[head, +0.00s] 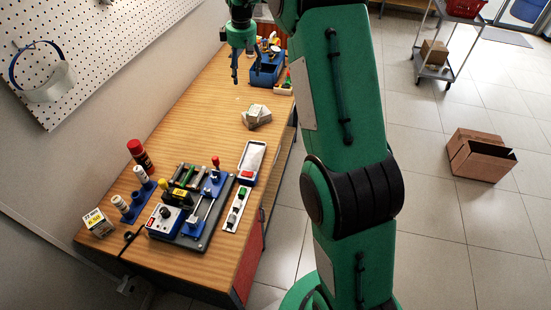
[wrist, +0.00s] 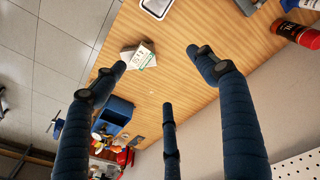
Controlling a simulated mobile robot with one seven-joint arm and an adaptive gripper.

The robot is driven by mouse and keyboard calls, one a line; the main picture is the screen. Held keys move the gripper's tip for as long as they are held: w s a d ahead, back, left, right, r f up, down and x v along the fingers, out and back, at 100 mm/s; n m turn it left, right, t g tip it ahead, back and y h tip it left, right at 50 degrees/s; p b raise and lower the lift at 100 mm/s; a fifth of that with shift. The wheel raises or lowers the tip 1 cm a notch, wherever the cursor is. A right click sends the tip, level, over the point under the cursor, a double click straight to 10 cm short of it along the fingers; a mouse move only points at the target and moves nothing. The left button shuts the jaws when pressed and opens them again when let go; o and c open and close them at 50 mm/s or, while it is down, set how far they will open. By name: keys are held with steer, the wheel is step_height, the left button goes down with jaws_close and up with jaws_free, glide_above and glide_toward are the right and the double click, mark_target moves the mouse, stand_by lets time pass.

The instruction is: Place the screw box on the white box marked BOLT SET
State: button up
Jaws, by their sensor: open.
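A pale box with printed lettering and a green band (wrist: 143,57) lies on the wooden bench in the wrist view; its text is too small to read surely. It also shows mid-bench in the head view (head: 258,114), with a greyish-brown part against it. I cannot tell whether these are one box or two. A small white box with dark print and a yellow patch (head: 98,222) stands at the bench's near left corner. Which is the screw box is unclear. My gripper (head: 243,66) is open and empty above the far bench; its spread fingers show in the wrist view (wrist: 152,75).
A blue bin (head: 264,74) with items around it stands at the far end. Switch gear on a dark board (head: 190,208), a red-capped can (head: 140,155) and a white tray (head: 252,162) fill the near half. Bench space behind the can is clear.

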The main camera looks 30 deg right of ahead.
steer(key=s+a+r+m+t, duration=0.1)
steer(key=s+a+r, duration=0.35)
steer(key=s, duration=0.35)
steer(key=s+a+r+m, duration=0.1)
steer(key=s+a+r, duration=0.2)
steer(key=s+r, duration=0.45)
steer(key=s+a+r+m+t, duration=0.1)
steer(key=s+a+r, duration=0.25)
steer(key=s, duration=0.65)
steer(key=s+a+f+m+t, duration=0.1)
steer(key=s+a+f+m, duration=0.1)
steer(key=s, duration=1.1)
steer(key=s+a+f+m+t, duration=0.1)
steer(key=s+a+f, duration=0.1)
steer(key=s, duration=1.1)
steer(key=shift+s+a+m, duration=0.15)
steer(key=shift+a+m, duration=0.25)
steer(key=shift+a, duration=0.25)
steer(key=shift+f, duration=0.15)
step_height(320, 180, down, 8)
steer(key=b, duration=0.8)
steer(key=shift+r, duration=0.2)
